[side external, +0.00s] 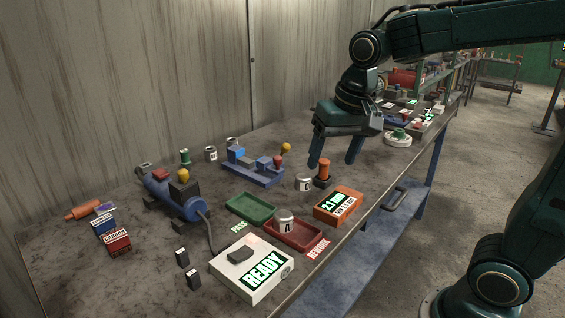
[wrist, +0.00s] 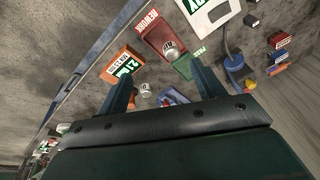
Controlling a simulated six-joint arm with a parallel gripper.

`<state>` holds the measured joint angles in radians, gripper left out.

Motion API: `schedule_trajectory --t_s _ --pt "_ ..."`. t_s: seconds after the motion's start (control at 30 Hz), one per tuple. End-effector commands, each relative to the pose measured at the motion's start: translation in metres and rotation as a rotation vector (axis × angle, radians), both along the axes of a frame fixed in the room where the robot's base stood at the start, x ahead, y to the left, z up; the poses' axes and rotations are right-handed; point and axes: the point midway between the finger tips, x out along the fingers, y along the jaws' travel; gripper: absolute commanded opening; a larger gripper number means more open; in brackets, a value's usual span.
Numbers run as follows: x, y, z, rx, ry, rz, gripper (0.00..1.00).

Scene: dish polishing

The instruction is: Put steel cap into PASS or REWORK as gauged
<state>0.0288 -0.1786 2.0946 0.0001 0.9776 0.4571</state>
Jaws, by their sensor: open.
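One steel cap (side external: 285,222) stands in the red REWORK tray (side external: 312,250); it also shows in the wrist view (wrist: 171,50). Another similar pale metal cap (side external: 304,183) stands on the bench, left of a black-based stand with an orange post (side external: 324,170); the wrist view shows it (wrist: 146,90) between my fingers in the picture, not touched. The green PASS tray (side external: 249,208) looks empty. My gripper (side external: 333,163) is open and empty, above the bench near the orange post.
A white box (side external: 252,272) reading READY stands at the front. A blue motor-like machine (side external: 175,198) and a blue rack (side external: 252,174) stand further left and back. Two more caps (side external: 211,153) (side external: 232,142) are by the wall. Bare bench lies front left.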

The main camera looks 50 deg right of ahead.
Motion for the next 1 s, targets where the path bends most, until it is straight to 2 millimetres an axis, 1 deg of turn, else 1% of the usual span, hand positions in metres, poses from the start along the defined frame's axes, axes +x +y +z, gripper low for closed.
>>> schedule_trajectory --t_s 0.03,0.23,0.4,0.53,0.6,0.73,0.83,1.0 --pt "-0.012 0.001 0.004 -0.009 -0.022 0.032 0.68" --pt "-0.055 0.005 0.009 -0.050 -0.091 0.170 0.68" --pt "-0.090 0.007 0.007 -0.092 -0.151 0.282 0.68" --pt "-0.113 0.008 0.001 -0.124 -0.192 0.360 0.68" --pt "-0.122 0.008 -0.002 -0.140 -0.208 0.393 0.68" --pt "-0.133 0.009 -0.007 -0.160 -0.229 0.438 0.68" --pt "-0.137 0.009 -0.009 -0.168 -0.237 0.453 0.68" --pt "-0.138 0.009 -0.009 -0.170 -0.238 0.458 0.68"
